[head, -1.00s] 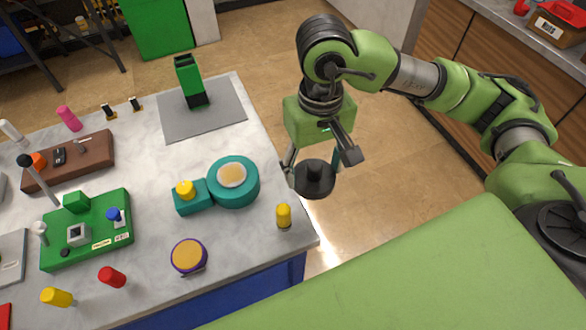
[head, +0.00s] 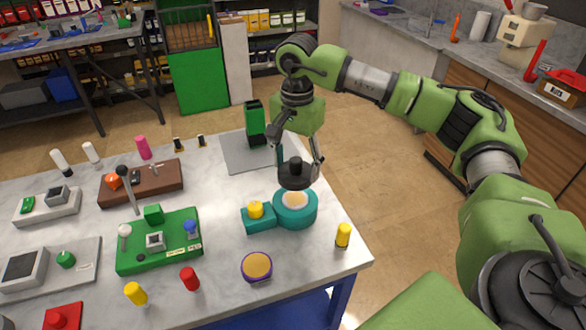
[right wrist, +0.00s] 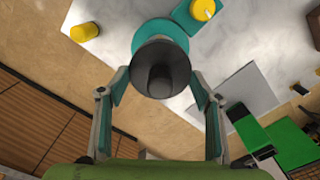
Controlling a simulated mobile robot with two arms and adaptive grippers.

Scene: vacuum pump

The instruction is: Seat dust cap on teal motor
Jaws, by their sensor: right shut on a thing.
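The teal motor (head: 291,218) sits near the table's right edge, with a round beige top (head: 294,199) and a side block with a yellow knob (head: 255,210). The black dust cap (head: 296,180), a disc with a raised knob, is held by my right gripper (head: 297,166) just above and behind the motor. In the right wrist view the cap (right wrist: 161,68) lies between the fingers and overlaps much of the teal motor (right wrist: 160,30). A gap between cap and motor top shows in the head view. My left gripper is out of view.
A yellow cylinder (head: 343,235) stands right of the motor by the table edge. A purple-rimmed disc (head: 257,266) lies in front. A green block (head: 255,122) stands on a grey mat (head: 243,155) behind. A green board (head: 160,242) lies to the left.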

